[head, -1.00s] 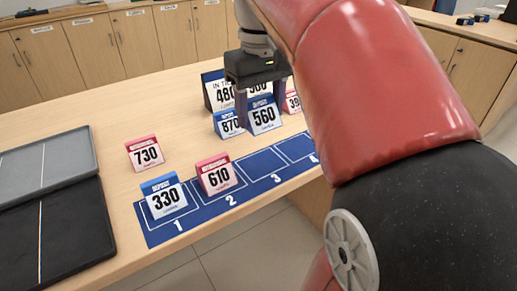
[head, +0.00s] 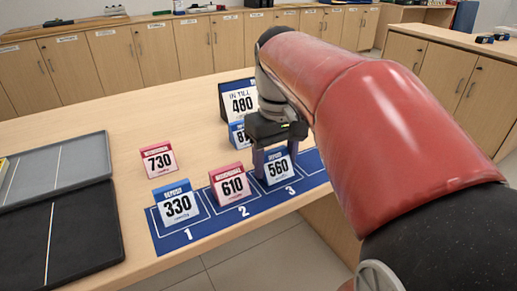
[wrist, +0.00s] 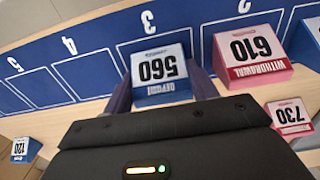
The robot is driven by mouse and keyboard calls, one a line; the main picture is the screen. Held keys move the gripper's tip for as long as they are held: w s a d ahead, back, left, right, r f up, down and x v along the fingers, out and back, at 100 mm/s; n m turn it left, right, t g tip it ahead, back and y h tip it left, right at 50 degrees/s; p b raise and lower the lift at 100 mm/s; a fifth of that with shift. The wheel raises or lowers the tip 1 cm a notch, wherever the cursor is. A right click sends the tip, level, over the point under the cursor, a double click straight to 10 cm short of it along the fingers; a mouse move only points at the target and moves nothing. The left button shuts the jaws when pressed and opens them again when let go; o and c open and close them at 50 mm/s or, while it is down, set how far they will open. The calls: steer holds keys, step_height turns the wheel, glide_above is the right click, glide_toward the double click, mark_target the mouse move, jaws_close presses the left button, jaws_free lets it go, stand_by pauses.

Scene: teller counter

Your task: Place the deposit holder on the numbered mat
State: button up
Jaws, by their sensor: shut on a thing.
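The blue deposit holder 560 (head: 279,168) is upright between the fingers of my gripper (head: 272,160), at space 3 of the blue numbered mat (head: 313,177). In the wrist view the deposit holder 560 (wrist: 158,70) sits between both fingers, over the space marked 3. I cannot tell whether its base touches the mat. The blue deposit holder 330 (head: 177,207) stands on space 1 and the pink withdrawal holder 610 (head: 232,185) on space 2. Space 4 is bare in the wrist view (wrist: 88,73). My arm hides the mat's right end in the head view.
The pink withdrawal holder 730 (head: 158,160) stands on the counter behind the mat. A blue holder (head: 238,134), partly hidden, and the IN TILL 480 sign (head: 240,100) stand behind my gripper. A blue holder 120 (wrist: 22,149) shows in the wrist view. Trays (head: 62,165) lie at left.

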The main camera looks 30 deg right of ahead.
mark_target(276, 158)
steer(key=o, duration=1)
steer(key=shift+f, duration=0.1)
step_height(276, 158, up, 12)
steer(key=p, duration=0.2)
